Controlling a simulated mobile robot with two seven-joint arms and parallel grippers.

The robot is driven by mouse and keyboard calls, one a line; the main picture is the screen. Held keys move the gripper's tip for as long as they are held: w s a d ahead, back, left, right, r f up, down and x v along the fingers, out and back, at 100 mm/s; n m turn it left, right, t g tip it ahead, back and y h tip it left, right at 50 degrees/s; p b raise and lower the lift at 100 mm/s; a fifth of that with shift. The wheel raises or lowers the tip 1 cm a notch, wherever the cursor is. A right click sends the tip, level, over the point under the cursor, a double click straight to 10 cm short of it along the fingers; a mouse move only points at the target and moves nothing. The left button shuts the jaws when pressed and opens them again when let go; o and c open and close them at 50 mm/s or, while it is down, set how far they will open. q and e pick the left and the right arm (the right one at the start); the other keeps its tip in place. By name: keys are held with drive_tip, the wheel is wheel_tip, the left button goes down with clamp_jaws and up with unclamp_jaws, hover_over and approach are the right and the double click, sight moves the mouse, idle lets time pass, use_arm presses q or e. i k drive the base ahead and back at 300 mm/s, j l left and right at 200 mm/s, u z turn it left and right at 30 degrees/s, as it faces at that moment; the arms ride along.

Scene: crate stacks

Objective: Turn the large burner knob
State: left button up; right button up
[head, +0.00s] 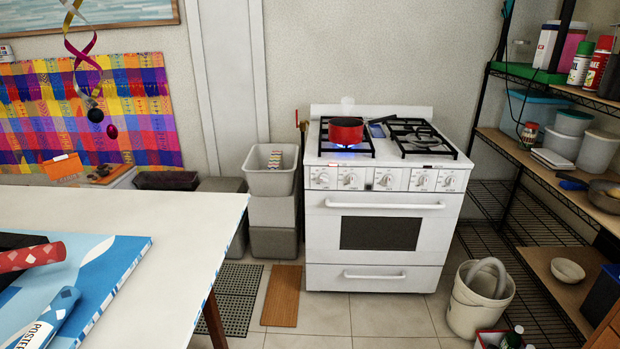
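The white stove (383,270) stands against the back wall, facing me. A row of white knobs runs along its front panel: a far left knob (320,178), a second knob (350,179), a middle knob (386,180), a fourth knob (421,181) and a far right knob (448,182). I cannot tell which one is the large burner knob. A red pot (345,132) sits on the left grate, with a blue flame (350,147) showing beneath it. Neither of my grippers is in view.
A white table (185,215) fills the left foreground. Grey bins (272,212) stand left of the stove, a shelf rack (545,165) stands at right. A cream bucket (478,308) is on the floor at front right. Tiled floor (380,318) before the stove is mostly clear, besides a brown board (282,296).

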sight(324, 177)
drive_tip(key=i+l+z, duration=0.15)
drive_tip(key=i, duration=0.6)
drive_tip(key=i+l+z, duration=0.15)
drive_tip(key=i+l, duration=0.15)
drive_tip(key=i, duration=0.45)
drive_tip(key=i+l+z, duration=0.15)
drive_tip(key=i, duration=0.6)
